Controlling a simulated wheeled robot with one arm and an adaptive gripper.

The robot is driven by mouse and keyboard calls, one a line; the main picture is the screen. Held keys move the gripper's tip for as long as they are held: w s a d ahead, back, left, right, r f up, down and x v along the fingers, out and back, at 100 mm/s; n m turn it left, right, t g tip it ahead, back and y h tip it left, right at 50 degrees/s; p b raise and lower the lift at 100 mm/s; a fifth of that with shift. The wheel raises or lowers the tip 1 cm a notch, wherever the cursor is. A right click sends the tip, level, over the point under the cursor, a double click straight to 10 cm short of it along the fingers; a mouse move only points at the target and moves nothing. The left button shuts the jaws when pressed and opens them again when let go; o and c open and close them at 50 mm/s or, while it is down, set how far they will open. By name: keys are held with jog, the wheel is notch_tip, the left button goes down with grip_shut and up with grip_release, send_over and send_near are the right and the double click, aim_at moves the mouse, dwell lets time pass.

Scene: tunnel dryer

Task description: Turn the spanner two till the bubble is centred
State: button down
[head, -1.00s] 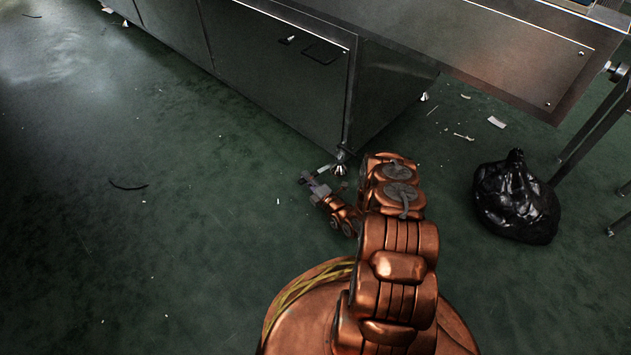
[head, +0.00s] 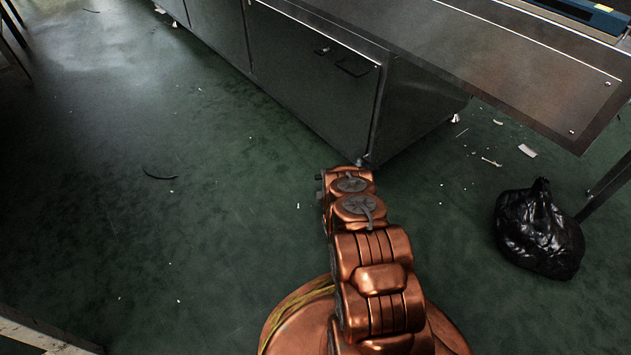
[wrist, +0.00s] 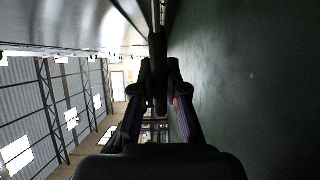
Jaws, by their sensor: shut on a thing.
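In the wrist view my gripper (wrist: 158,90) has its two fingers on either side of a dark upright bar, which looks like the spanner (wrist: 158,65), and is shut on it. A thin, paler rod runs on from it toward the top edge. In the head view my own arm hides the gripper and the spanner at the near corner of the steel dryer (head: 310,75). A foot of the dryer (head: 367,162) just shows beside the arm. A blue bar-shaped object (head: 608,20), perhaps the level, lies at the top right; no bubble can be made out.
A black rubbish bag (head: 540,230) sits on the green floor at the right, near a dark table leg (head: 605,185). A steel overhang (head: 510,75) juts out at the upper right. Paper scraps (head: 527,150) lie under it. The floor at the left is mostly clear.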

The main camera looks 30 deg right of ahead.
jog(key=shift+w+d+r, duration=0.1)
jog(key=shift+w+d, duration=0.05)
jog(key=shift+w, duration=0.1)
dwell(0.3)
jog(key=c, duration=1.2)
grip_release()
jog(key=shift+s, duration=0.1)
jog(key=v, duration=0.8)
jog(key=shift+s+a, duration=0.2)
jog(key=shift+a, duration=0.1)
jog(key=shift+v, duration=0.85)
jog(key=shift+s+a, duration=0.3)
jog(key=shift+s, duration=0.3)
jog(key=shift+s, duration=0.1)
